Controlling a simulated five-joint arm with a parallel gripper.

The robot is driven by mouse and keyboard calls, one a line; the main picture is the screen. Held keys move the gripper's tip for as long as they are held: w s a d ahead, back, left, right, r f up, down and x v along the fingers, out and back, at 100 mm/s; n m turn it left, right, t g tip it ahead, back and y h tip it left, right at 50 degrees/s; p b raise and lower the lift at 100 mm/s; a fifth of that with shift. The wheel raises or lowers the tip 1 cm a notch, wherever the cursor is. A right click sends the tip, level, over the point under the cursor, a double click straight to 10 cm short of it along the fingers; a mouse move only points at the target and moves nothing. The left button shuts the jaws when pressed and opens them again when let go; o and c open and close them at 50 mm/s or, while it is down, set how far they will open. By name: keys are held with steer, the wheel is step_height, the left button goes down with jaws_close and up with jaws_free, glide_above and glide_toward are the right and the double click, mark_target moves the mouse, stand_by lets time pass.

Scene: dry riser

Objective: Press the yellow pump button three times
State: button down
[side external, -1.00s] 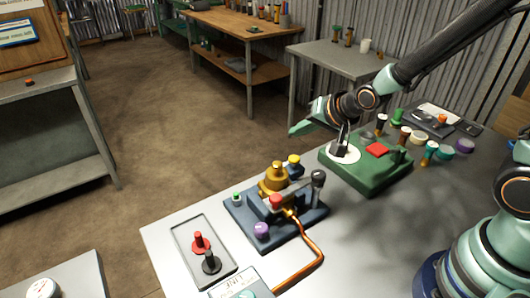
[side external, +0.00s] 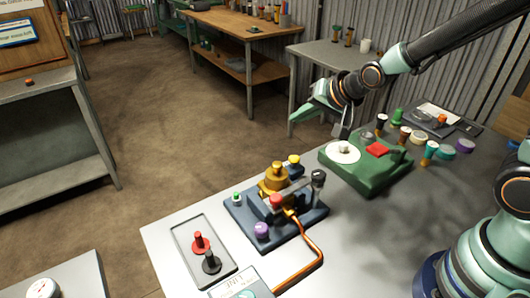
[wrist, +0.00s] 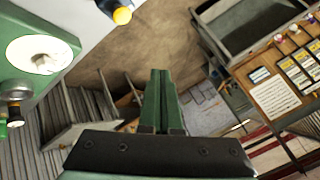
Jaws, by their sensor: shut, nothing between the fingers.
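The yellow button (side external: 294,160) sits on a dark post at the back corner of the blue base (side external: 300,226), behind the brass pump body (side external: 274,180). Its yellow top also shows at the upper edge of the wrist view (wrist: 122,15). My gripper (side external: 294,119) is raised in the air above and beyond the button, clear of it. In the wrist view my green fingers (wrist: 160,74) are shut together with nothing between them.
The same base carries a red knob (side external: 275,201), a green button (side external: 236,198), a purple knob (side external: 261,230) and a black-knobbed lever (side external: 318,177). A green box (side external: 372,180) with a white dial and red pad stands close on the right.

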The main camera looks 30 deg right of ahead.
mark_target(292, 157)
steer(key=shift+f, duration=0.1)
steer(key=shift+f, duration=4.35)
steer(key=shift+f, duration=0.1)
steer(key=shift+f, duration=0.3)
steer(key=shift+f, duration=0.85)
steer(key=shift+r, duration=1.25)
steer(key=shift+r, duration=2.55)
